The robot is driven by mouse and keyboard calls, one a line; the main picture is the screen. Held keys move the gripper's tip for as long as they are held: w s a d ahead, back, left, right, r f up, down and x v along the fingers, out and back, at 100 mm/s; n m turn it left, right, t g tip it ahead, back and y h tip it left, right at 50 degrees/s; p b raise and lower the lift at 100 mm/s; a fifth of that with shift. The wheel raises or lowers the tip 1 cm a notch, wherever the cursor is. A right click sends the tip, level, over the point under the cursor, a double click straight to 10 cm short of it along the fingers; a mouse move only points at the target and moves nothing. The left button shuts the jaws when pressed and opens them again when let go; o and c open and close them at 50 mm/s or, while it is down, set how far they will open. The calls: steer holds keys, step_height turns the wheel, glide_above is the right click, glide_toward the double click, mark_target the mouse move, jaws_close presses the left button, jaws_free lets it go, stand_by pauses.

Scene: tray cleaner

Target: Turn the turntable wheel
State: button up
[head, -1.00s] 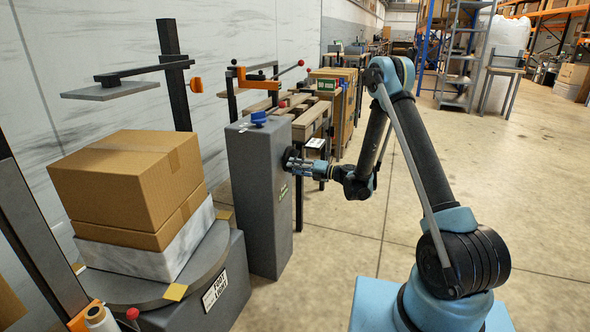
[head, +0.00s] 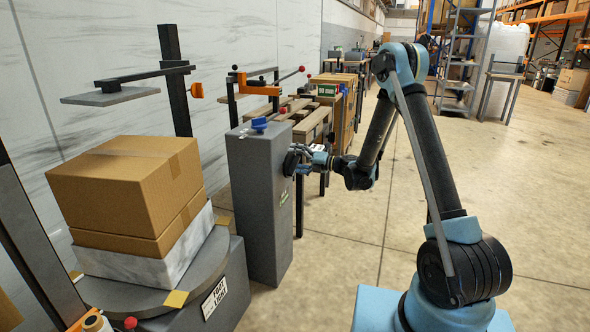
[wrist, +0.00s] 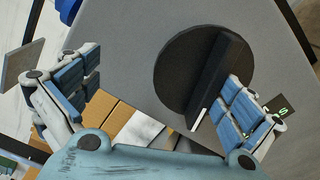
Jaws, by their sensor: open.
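The wheel is a black disc with a raised bar across it (wrist: 205,72) on the side of a grey pillar (head: 250,205). In the wrist view the bar runs diagonally, with a white mark at its lower end. The wheel is partly hidden by my gripper in the head view (head: 291,161). My gripper (wrist: 160,90) is open at the wheel. Its right finger is close beside the bar's lower end; contact cannot be told. Its left finger is well off to the left. The grey turntable (head: 130,297) carries a wrapped block (head: 150,262) and cardboard boxes (head: 125,185).
A blue knob (head: 259,124) sits on top of the pillar. An orange clamp frame (head: 258,86) and wooden pallets (head: 312,123) stand behind it. A flat plate on a post (head: 110,95) is above the boxes.

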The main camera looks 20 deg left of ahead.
steer(key=shift+w+d+r, duration=0.1)
steer(key=shift+r, duration=0.6)
steer(key=shift+w+d+r, duration=0.1)
steer(key=shift+r, duration=0.55)
steer(key=shift+s+a+f+n, duration=0.1)
steer(key=shift+s+f+n, duration=0.25)
steer(key=shift+f, duration=0.1)
steer(key=shift+s+d, duration=0.1)
steer(key=shift+d, duration=0.3)
steer(key=shift+s+d+r, duration=0.7)
steer(key=shift+d+r, duration=0.2)
steer(key=shift+r, duration=0.05)
steer(key=c, duration=0.4)
steer(key=shift+f, duration=0.15)
steer(key=c, duration=0.5)
steer(key=shift+w+d+f, duration=0.25)
steer(key=shift+w+f, duration=0.2)
steer(key=shift+f, duration=0.1)
steer(key=shift+c, duration=1.4)
steer(key=s+d, duration=0.1)
steer(key=d, duration=1.6)
steer(key=shift+s+d+r, duration=0.15)
steer(key=shift+s, duration=0.15)
